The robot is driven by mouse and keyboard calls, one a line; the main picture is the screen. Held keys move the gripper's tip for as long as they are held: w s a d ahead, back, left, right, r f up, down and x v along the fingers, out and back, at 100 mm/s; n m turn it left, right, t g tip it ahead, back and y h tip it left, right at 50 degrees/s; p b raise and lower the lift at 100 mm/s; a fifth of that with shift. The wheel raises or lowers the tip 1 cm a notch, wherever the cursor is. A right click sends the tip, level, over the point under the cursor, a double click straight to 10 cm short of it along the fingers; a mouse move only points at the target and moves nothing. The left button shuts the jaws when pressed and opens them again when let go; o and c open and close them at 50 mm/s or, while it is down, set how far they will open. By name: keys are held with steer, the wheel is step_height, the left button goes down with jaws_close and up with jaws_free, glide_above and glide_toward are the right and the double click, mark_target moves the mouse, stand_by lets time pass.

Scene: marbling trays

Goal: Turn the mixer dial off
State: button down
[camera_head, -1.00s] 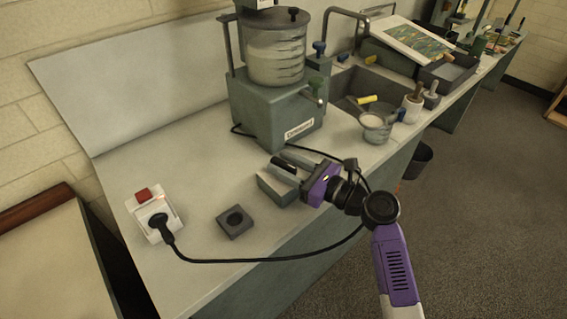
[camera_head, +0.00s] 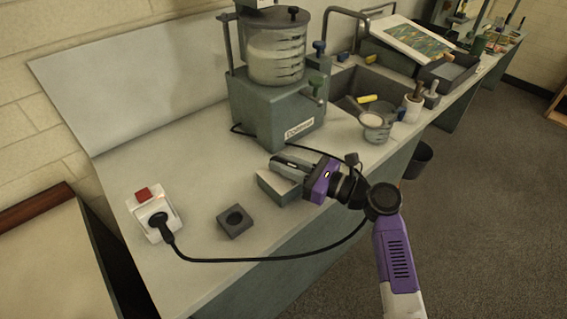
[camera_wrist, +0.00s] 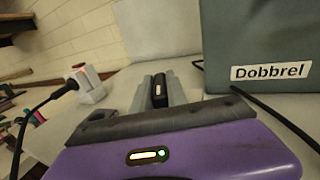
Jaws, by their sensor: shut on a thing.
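The mixer dial (camera_wrist: 158,90) is a black bar-shaped knob with a small pale mark, seen between the fingers in the wrist view. It sits over a low grey control box (camera_head: 279,187) on the bench. My gripper (camera_head: 290,163) is purple with grey fingers and reaches the box from the right, its fingers shut on the dial. The fingers hide much of the dial in the head view. The mixer (camera_head: 265,105) stands behind, a grey-green base with a "Dobbrel" label and a clear vessel of pale liquid; the wrist view also shows its base (camera_wrist: 260,40).
A white socket with a red switch (camera_head: 154,213) and a black plug is at the left. Its black cable (camera_head: 270,259) loops along the bench front, below my gripper. A dark square block (camera_head: 235,221) lies left of the control box. A jug (camera_head: 376,128) stands right.

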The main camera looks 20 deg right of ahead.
steer(key=n+g+y, duration=0.3)
steer(key=shift+w+d+g+y, duration=0.1)
steer(key=shift+g+y, duration=0.2)
steer(key=n+g+y+b, duration=0.1)
steer(key=n+g, duration=0.1)
steer(key=n+g+y+b, duration=0.1)
steer(key=g, duration=0.2)
steer(key=shift+f+n+y+b, duration=0.1)
steer(key=shift+n+y+b, duration=0.2)
steer(key=shift+n+b, duration=0.1)
steer(key=n+g+b, duration=0.2)
steer(key=g, duration=0.1)
steer(key=n+g+b, duration=0.1)
steer(key=g+b, duration=0.2)
steer(key=shift+f+n+y+b, duration=0.2)
steer(key=shift+n+y+b, duration=0.1)
steer(key=shift+n+y, duration=0.1)
steer(key=shift+n+g+b, duration=0.5)
steer(key=shift+g+b, duration=0.2)
steer(key=shift+b, duration=0.5)
steer(key=shift+g+b, duration=0.35)
steer(key=shift+g, duration=0.05)
steer(key=shift+r+n+g+b, duration=0.25)
steer(key=shift+n+g+b, duration=0.15)
steer(key=shift+n+b, duration=0.15)
steer(key=c, duration=1.3)
jaws_free()
